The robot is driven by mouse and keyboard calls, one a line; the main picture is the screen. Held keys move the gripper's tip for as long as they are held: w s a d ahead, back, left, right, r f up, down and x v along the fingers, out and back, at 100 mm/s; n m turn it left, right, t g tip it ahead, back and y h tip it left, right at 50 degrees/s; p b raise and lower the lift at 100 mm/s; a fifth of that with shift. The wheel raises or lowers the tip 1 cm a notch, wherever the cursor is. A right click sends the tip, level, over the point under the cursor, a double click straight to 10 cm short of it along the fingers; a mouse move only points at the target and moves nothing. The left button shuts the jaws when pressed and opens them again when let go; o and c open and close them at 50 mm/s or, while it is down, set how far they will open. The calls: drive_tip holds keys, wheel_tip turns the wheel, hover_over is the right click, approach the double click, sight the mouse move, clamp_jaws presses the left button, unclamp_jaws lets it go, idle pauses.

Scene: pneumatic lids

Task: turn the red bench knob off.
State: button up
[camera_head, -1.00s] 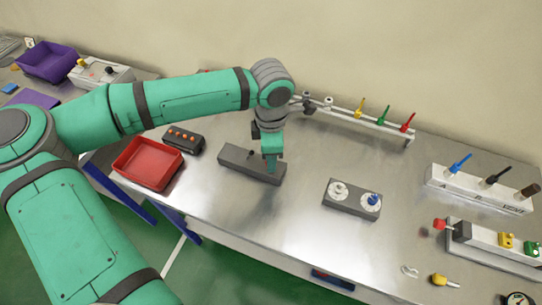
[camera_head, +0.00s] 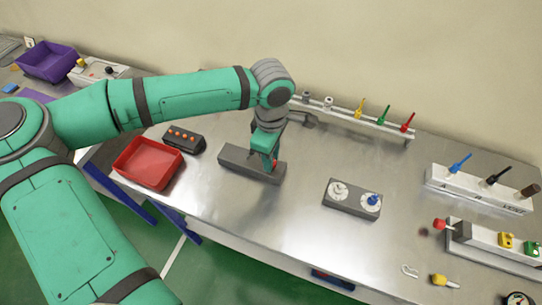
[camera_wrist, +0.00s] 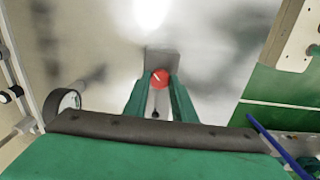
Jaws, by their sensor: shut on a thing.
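The red knob (camera_wrist: 160,77) sits on a dark grey block on the bench. It has a pale slanted line on its top. My gripper (camera_wrist: 158,90) is shut on the red knob, with one green finger on each side. In the head view, my gripper (camera_head: 270,164) points down at the right part of the grey block (camera_head: 235,158), and only a sliver of red shows by the fingertips. A small dark part on the block shows between the fingers in the wrist view. Which setting the line points to cannot be read.
A red tray (camera_head: 148,165) and a black box with orange buttons (camera_head: 183,138) stand left. A grey block with white and blue dials (camera_head: 350,198) stands right. A rail with yellow, green and red levers (camera_head: 362,118) runs behind. Bare metal bench lies between.

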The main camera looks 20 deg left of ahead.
drive_tip(key=shift+a, duration=0.1)
drive_tip(key=o, duration=1.1)
drive_tip(key=shift+r, duration=0.1)
wheel_tip(320, 180, up, 11)
drive_tip(key=shift+f, duration=0.15)
